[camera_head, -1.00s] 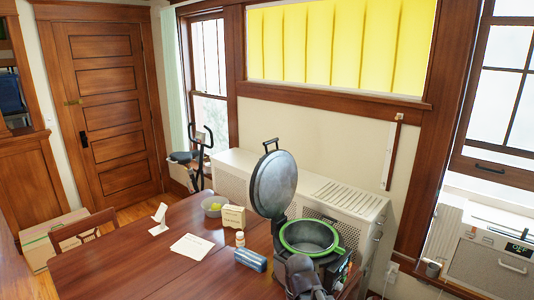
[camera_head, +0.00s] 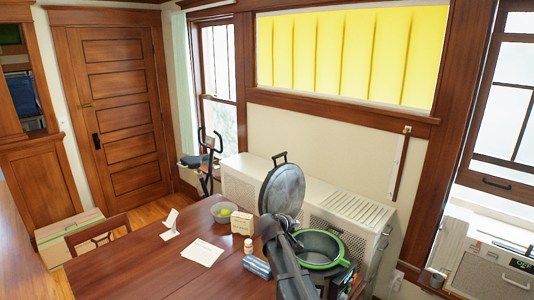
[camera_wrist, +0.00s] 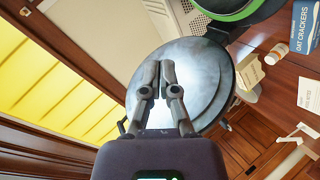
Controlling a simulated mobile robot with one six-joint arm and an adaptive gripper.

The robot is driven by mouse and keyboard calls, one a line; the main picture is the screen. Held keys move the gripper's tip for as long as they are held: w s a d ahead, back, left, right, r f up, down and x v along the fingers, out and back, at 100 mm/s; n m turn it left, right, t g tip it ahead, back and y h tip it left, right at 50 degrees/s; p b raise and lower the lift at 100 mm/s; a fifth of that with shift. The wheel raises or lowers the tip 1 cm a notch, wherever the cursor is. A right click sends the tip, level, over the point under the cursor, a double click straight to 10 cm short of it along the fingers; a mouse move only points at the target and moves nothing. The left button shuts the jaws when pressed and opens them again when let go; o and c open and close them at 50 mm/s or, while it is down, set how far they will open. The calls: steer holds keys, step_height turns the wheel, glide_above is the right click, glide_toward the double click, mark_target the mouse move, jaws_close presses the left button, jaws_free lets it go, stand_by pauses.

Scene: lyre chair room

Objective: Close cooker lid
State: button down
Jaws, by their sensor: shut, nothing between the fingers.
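The cooker lid (camera_head: 284,188) stands upright and open, a grey disc with a black handle (camera_head: 279,158) at its top. The cooker (camera_head: 320,249), with a green rim around its inner pot, is below and to the right of it. My gripper (camera_head: 280,228) is at the lower part of the lid in the head view, partly covering the cooker's left side. In the wrist view my gripper (camera_wrist: 160,72) is shut and empty, its fingers in front of the lid's pale face (camera_wrist: 185,85). I cannot tell whether they touch it. The pot rim (camera_wrist: 240,10) shows above.
On the wooden table (camera_head: 150,262) left of the cooker are a blue packet (camera_head: 257,267), a small bottle (camera_head: 248,246), a cream box (camera_head: 242,221), a bowl (camera_head: 224,211) and a paper card (camera_head: 202,252). A white radiator cover (camera_head: 340,205) stands behind.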

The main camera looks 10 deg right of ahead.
steer(key=w+a+r+n+t+y+p, duration=0.2)
steer(key=w+a+r+n+t+p, duration=0.3)
steer(key=w+a+r, duration=0.9)
steer(key=w+r+n+t, duration=0.2)
steer(key=w+n+t, duration=0.1)
steer(key=n, duration=0.1)
steer(key=shift+w+t, duration=0.35)
steer(key=shift+t, duration=0.05)
steer(key=x, duration=1)
steer(key=s+d, duration=0.2)
steer(key=d, duration=0.1)
steer(key=shift+s+d+f, duration=0.1)
steer(key=shift+s+f, duration=0.1)
steer(key=shift+s, duration=0.15)
